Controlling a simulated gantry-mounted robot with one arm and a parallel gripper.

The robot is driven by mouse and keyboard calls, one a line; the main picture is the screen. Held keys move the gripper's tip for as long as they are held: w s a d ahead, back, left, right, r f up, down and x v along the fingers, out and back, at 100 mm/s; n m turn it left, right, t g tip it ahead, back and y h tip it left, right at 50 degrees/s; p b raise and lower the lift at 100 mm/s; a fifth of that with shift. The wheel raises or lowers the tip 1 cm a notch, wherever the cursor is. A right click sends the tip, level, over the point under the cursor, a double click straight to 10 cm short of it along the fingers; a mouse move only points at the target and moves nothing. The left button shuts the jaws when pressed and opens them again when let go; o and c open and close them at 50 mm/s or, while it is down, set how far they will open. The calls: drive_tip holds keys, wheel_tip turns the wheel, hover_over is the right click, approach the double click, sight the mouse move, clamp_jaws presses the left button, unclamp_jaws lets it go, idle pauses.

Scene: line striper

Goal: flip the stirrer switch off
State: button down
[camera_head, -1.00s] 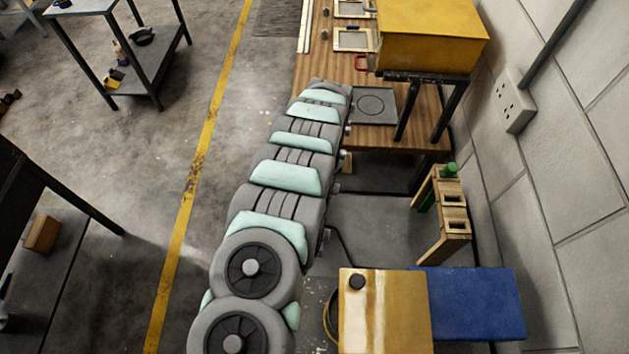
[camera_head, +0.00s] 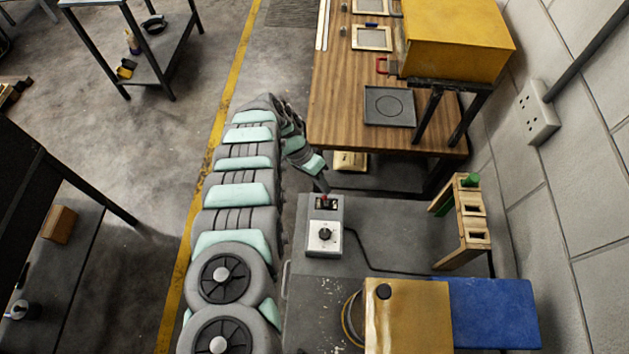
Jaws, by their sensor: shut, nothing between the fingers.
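The stirrer control box (camera_head: 337,250), light grey with a black dial on a white plate, stands on the grey bench. Its switch (camera_head: 326,202), dark with a bit of red, is at the box's far end. My gripper (camera_head: 323,189) comes down from the upper left with its tip right at the switch. The gripper is small in the picture and looks shut, with nothing held. It partly covers the switch, so I cannot tell whether it touches it or which way the switch is set.
A black cable (camera_head: 365,260) runs right from the box. A wooden rack (camera_head: 461,222) with a green item stands to the right. A yellow-brown container (camera_head: 407,318) and a blue box (camera_head: 490,313) are at the near edge. A wooden table (camera_head: 335,120) lies beyond.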

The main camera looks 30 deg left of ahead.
drive_tip(key=shift+s+a+f+h, duration=0.1)
drive_tip(key=shift+f+h, duration=0.1)
drive_tip(key=shift+h, duration=0.1)
drive_tip(key=shift+r, duration=0.25)
drive_tip(key=shift+r+p, duration=0.7)
drive_tip(key=shift+p, duration=0.25)
